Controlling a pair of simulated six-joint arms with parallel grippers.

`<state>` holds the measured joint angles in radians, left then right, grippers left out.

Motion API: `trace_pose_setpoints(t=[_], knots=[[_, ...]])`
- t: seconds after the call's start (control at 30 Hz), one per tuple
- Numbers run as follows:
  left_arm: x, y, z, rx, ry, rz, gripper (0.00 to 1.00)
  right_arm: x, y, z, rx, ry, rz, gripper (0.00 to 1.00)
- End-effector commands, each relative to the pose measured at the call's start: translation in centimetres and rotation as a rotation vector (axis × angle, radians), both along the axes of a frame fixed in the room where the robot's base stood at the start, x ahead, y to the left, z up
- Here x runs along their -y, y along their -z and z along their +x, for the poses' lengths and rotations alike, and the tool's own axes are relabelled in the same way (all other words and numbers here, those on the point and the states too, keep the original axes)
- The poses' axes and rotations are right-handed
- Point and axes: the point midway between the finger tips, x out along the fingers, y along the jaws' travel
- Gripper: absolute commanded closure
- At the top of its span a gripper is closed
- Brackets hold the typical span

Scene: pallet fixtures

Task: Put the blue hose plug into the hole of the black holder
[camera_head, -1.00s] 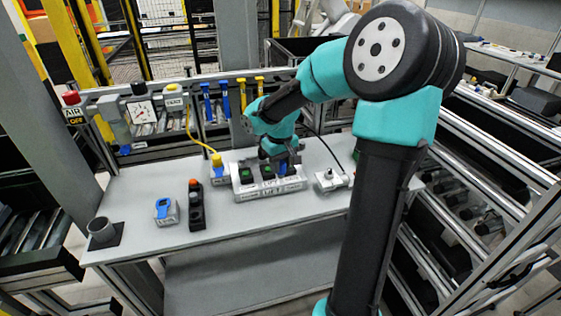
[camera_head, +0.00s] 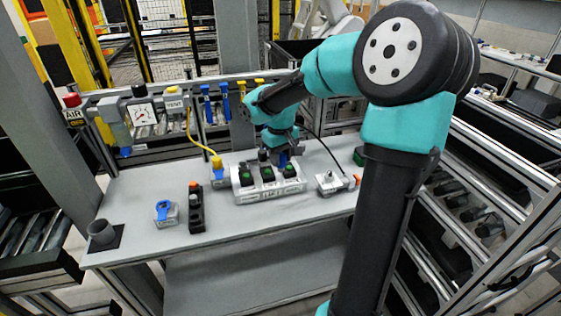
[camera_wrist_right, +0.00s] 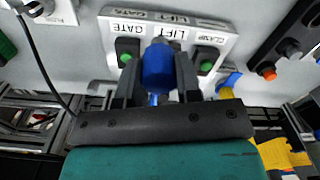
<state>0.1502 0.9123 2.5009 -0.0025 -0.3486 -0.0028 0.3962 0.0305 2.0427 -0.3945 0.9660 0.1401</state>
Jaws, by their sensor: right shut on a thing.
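My right gripper (camera_wrist_right: 156,85) is shut on the blue hose plug (camera_wrist_right: 158,66), a short blue cylinder between its dark fingers in the wrist view. In the head view the right gripper (camera_head: 282,156) is behind the switch box, with a bit of blue at its fingers. The plug is held above the table, apart from any holder. My left gripper is not in view.
A grey switch box (camera_head: 268,190) with green buttons labelled GATE, LIFT and CLAMP stands near the gripper. A metal fitting (camera_head: 329,182) is right of the box.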

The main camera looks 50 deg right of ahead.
Motion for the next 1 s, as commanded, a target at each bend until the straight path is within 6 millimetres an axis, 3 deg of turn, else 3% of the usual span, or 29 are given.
trace_pose_setpoints(t=[0.3,0.73,1.0], knots=[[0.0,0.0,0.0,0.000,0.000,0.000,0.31,0.0,-1.6,0.0,0.001,0.000,0.000,0.91],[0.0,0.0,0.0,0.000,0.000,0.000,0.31,-0.1,-1.6,0.0,0.000,0.000,0.000,0.91],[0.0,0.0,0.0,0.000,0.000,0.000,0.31,-1.3,-1.6,0.7,-0.001,-0.002,0.000,0.91]])
